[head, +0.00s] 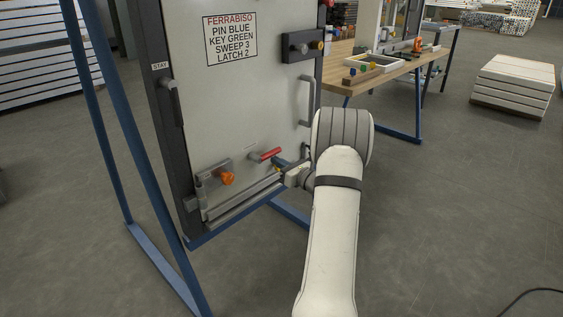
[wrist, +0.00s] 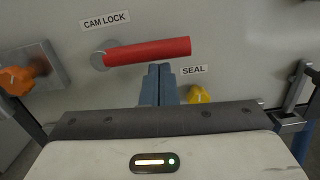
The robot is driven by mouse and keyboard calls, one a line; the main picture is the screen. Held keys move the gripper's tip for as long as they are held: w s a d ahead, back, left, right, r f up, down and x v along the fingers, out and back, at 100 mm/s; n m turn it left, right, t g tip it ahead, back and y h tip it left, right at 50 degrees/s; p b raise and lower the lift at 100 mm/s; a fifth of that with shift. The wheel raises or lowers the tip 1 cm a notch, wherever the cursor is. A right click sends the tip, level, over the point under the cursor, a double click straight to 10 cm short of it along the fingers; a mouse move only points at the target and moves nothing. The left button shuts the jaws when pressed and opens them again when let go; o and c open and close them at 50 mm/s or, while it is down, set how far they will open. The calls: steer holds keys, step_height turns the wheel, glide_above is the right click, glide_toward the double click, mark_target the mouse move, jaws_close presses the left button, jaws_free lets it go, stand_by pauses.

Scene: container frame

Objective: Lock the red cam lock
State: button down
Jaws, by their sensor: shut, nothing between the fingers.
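The red cam lock handle (wrist: 150,51) is a red bar on a round grey hub, under a "CAM LOCK" label in the wrist view. It lies nearly level, its free end to the right and slightly raised. In the head view the red cam lock (head: 267,155) is low on the grey door panel. My gripper (wrist: 159,68) has its blue-grey fingers shut and empty. Its tips are just below the red bar in the wrist view; I cannot tell whether they touch it. In the head view my gripper (head: 283,172) is low at the panel, right of the orange knob.
An orange knob (wrist: 16,81) sits left of the cam lock. A yellow knob (wrist: 199,95) is beside the "SEAL" label (wrist: 194,70), close right of my fingers. A ledge (head: 243,199) runs along the panel bottom. A blue frame (head: 137,155) stands left; open floor lies right.

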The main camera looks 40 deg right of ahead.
step_height(320, 180, down, 5)
steer(key=b, duration=0.3)
steer(key=p+v, duration=0.4)
steer(key=v, duration=0.6)
steer(key=shift+s+r, duration=0.35)
steer(key=shift+r, duration=0.2)
steer(key=shift+d, duration=0.1)
